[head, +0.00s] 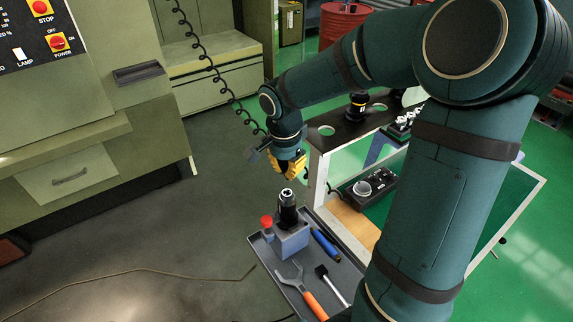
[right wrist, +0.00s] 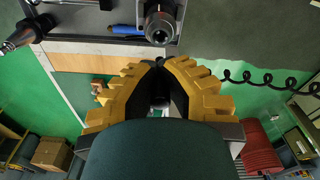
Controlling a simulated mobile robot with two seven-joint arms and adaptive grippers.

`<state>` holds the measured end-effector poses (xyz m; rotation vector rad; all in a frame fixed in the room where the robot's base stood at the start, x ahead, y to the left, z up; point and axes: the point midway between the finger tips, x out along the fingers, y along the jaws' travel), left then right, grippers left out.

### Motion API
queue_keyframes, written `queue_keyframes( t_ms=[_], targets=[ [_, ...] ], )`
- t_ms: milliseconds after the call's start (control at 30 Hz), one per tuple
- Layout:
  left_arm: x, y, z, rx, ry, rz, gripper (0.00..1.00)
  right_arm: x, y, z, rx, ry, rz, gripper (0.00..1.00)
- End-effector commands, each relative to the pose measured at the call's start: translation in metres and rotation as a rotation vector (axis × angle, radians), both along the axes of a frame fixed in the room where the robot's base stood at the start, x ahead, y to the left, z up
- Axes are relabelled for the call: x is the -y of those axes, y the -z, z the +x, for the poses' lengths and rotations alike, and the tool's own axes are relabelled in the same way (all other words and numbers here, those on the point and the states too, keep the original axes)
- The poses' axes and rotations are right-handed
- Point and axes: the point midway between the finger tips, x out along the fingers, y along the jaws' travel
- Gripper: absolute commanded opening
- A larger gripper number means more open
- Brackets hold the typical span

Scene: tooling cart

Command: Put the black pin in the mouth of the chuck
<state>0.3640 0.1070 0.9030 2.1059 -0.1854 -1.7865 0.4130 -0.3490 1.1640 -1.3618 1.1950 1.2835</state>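The chuck (head: 288,208), black with a silver nose, stands upright on a grey block (head: 291,240) in the tray. In the right wrist view the chuck (right wrist: 160,24) shows its round mouth just beyond my fingertips. My right gripper (head: 293,170), with yellow fingers, is above the chuck and apart from it. In the right wrist view its fingers (right wrist: 160,66) come together on a small dark thing that appears to be the black pin (right wrist: 159,63). Most of the pin is hidden between the fingers. My left gripper is not in view.
The grey tray (head: 262,254) also holds a red-capped item (head: 267,224), a blue-handled tool (head: 326,245), an orange-handled wrench (head: 303,291) and a brush (head: 332,285). The cart's white-framed side (head: 317,180) stands close right of my gripper. A coiled cable (head: 208,68) hangs behind.

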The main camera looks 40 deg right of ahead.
Motion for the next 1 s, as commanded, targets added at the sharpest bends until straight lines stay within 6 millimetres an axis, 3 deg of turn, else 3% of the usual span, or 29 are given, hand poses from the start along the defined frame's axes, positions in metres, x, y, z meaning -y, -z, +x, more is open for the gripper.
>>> queue_keyframes(
  t_ms=[600,1000],
  targets=[
    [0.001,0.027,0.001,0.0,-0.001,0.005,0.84,-0.001,0.035,0.0,0.0,-0.004,0.0,0.0],
    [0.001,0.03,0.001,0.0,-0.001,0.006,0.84,-0.001,0.041,0.0,0.001,-0.005,0.0,0.0]
  ],
)
